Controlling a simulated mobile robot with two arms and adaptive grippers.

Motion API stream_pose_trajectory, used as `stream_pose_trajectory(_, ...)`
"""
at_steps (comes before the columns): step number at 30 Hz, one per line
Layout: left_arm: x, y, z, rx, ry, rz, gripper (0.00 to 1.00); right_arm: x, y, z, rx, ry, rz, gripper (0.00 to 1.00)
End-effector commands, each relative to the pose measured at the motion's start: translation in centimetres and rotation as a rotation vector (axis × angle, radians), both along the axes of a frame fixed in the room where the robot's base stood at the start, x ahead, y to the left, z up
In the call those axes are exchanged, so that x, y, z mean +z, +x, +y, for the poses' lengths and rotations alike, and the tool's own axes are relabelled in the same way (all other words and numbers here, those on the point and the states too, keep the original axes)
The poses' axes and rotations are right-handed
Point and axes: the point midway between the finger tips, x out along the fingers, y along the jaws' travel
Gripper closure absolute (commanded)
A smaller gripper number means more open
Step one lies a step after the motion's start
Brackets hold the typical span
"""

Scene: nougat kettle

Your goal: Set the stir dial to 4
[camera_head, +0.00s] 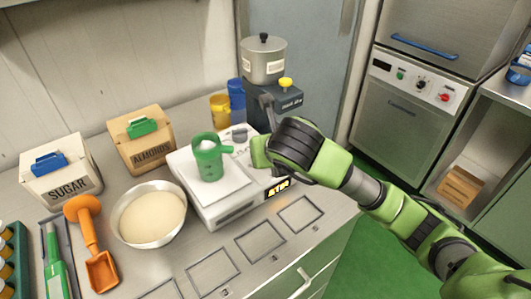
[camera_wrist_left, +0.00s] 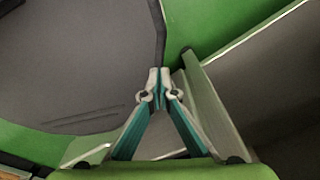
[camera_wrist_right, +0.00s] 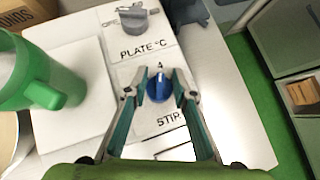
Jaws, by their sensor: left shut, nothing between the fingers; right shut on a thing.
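The blue stir dial (camera_wrist_right: 158,90) sits on the white hot plate's panel, above the STIR label in the right wrist view. A "4" shows just above it. The dial's pointer is too small to read. My right gripper (camera_wrist_right: 156,84) is shut on the dial, a finger on each side. In the head view my right arm hides the dial. The hot plate (camera_head: 225,207) carries a green mug (camera_head: 207,158), which also shows in the right wrist view (camera_wrist_right: 45,80). My left gripper (camera_wrist_left: 158,76) is shut and empty, away from the counter.
A grey plate dial (camera_wrist_right: 135,17) is beyond the stir dial. The counter's front strip has several empty outlined squares.

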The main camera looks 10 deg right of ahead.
Motion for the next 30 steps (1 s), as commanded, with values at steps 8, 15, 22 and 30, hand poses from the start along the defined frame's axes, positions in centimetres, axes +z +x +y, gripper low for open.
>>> stream_pose_trajectory(8,0.0,0.0,0.0,0.0,0.0,0.0,1.0,-0.1,-0.1,0.0,0.001,-0.001,0.004,0.58)
stream_pose_trajectory(15,0.0,-0.1,0.2,0.0,0.002,0.002,1.0,0.1,-0.2,0.0,0.002,-0.001,0.002,0.58)
stream_pose_trajectory(22,0.0,-0.1,0.1,0.0,0.001,0.001,1.0,2.4,-2.4,0.1,0.004,0.0,-0.003,0.58)
stream_pose_trajectory(30,0.0,0.0,0.0,0.0,0.0,0.0,1.0,6.1,-5.8,0.0,0.004,-0.004,-0.005,0.58)
